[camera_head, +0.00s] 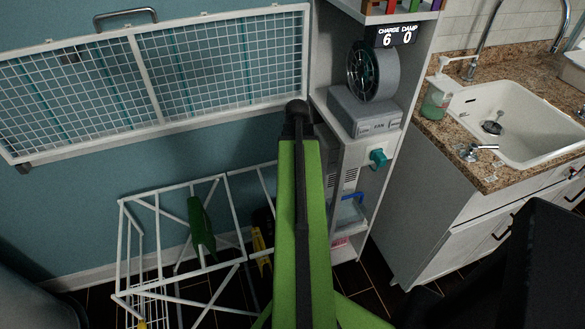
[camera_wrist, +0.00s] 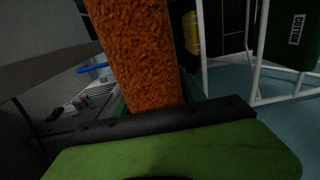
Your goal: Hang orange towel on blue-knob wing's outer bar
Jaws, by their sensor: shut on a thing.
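The orange towel (camera_wrist: 145,55) fills the middle of the wrist view as a rough, hanging strip. My gripper (camera_wrist: 160,112) is shut on it; one dark jaw with a green body shows below it. In the head view my green arm hides the gripper and towel. The white drying rack (camera_head: 228,225) stands low at the left of my arm, and some of its bars (camera_wrist: 252,60) show at the right in the wrist view. I cannot make out a blue knob, so I cannot tell which bar is the blue-knob wing's outer one.
A green cloth (camera_head: 201,228) hangs on the rack. A yellow object (camera_head: 260,245) is behind the rack's right end. A wall-mounted wire frame (camera_head: 150,80) is above. A shelf unit with a fan (camera_head: 373,75) and a sink counter (camera_head: 460,110) stand at the right.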

